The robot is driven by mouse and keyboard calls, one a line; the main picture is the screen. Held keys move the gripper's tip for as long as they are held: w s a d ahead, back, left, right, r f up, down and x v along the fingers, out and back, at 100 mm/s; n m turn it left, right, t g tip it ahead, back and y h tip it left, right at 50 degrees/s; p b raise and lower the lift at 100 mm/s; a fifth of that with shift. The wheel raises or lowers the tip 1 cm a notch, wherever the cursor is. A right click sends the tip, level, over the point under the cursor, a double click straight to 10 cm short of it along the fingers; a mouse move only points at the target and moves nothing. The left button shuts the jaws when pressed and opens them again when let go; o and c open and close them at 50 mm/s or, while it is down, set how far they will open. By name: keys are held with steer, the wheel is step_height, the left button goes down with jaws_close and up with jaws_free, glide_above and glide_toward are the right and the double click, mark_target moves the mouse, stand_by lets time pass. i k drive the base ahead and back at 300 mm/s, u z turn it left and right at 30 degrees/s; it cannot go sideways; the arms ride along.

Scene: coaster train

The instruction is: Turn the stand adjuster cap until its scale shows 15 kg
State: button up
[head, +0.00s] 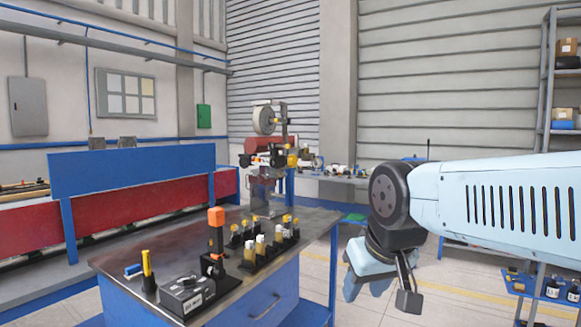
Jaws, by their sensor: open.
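The orange top may be the adjuster cap, but I cannot tell for sure. No scale or reading can be made out at this size. My gripper (385,290) hangs at the right, beyond the bench's right edge and well apart from the stand. It is open, with nothing seen between its fingers.
A machine with a grey wheel (264,120) is behind the bench. Shelves (548,80) stand at far right.

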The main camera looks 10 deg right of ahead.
mark_target(292, 161)
steer(key=z, duration=0.8)
steer(key=i, duration=2.5)
steer(key=u, duration=0.55)
